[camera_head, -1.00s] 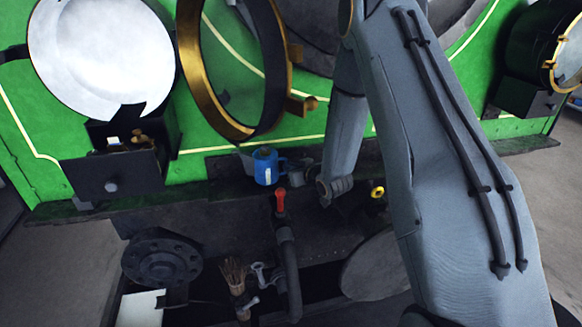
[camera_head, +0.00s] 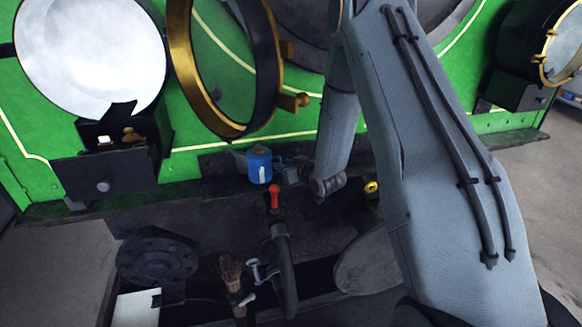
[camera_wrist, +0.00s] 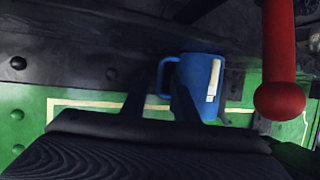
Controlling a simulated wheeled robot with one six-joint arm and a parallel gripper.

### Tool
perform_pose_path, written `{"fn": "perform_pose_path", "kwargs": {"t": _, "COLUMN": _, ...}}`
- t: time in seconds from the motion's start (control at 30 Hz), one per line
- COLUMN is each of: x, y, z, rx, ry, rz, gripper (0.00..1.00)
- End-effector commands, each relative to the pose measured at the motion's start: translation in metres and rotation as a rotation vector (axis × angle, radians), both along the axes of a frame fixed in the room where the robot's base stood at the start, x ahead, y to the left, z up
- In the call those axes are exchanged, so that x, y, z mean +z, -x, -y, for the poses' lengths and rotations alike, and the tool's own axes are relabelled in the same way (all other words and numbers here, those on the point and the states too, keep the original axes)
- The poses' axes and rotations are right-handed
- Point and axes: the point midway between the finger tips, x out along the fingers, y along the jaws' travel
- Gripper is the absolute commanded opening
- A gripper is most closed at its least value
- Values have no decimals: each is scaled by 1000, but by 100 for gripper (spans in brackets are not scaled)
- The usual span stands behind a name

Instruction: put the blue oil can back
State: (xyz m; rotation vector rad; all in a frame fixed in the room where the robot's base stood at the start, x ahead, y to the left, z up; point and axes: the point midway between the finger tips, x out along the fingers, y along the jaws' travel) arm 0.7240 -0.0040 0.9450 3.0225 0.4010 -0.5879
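The blue oil can (camera_head: 260,165), with a white mark on its side, appears upright at the dark ledge below the green front in the head view. Its handle faces right, towards my gripper (camera_head: 292,174). In the wrist view the can (camera_wrist: 203,78) is just ahead of my gripper (camera_wrist: 162,92). The two dark fingers stand apart with a gap between them. The can's handle shows at this gap. I cannot tell whether a finger touches it. The can's lower part is partly hidden behind one finger.
A red-handled lever (camera_head: 274,197) on a pipe stands close in front of the can and also shows in the wrist view (camera_wrist: 280,70). A yellow knob (camera_head: 371,187) is to the right. An open brass-rimmed lamp door (camera_head: 181,70) hangs above left. A brush (camera_head: 229,272) stands below.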

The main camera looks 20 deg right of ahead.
Motion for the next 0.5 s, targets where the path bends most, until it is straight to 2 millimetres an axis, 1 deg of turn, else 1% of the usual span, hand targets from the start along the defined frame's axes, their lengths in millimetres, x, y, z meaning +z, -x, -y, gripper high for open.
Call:
{"fn": "perform_pose_path", "kwargs": {"t": 0.17, "x": 10, "y": 23, "z": 7, "rx": -2, "ry": -1, "rz": 2, "gripper": 27}}
{"fn": "perform_pose_path", "kwargs": {"t": 0.33, "x": 22, "y": 55, "z": 16, "rx": -3, "ry": -1, "rz": 1, "gripper": 27}}
{"fn": "perform_pose_path", "kwargs": {"t": 0.5, "x": 34, "y": 83, "z": 23, "rx": -2, "ry": 0, "rz": 1, "gripper": 27}}
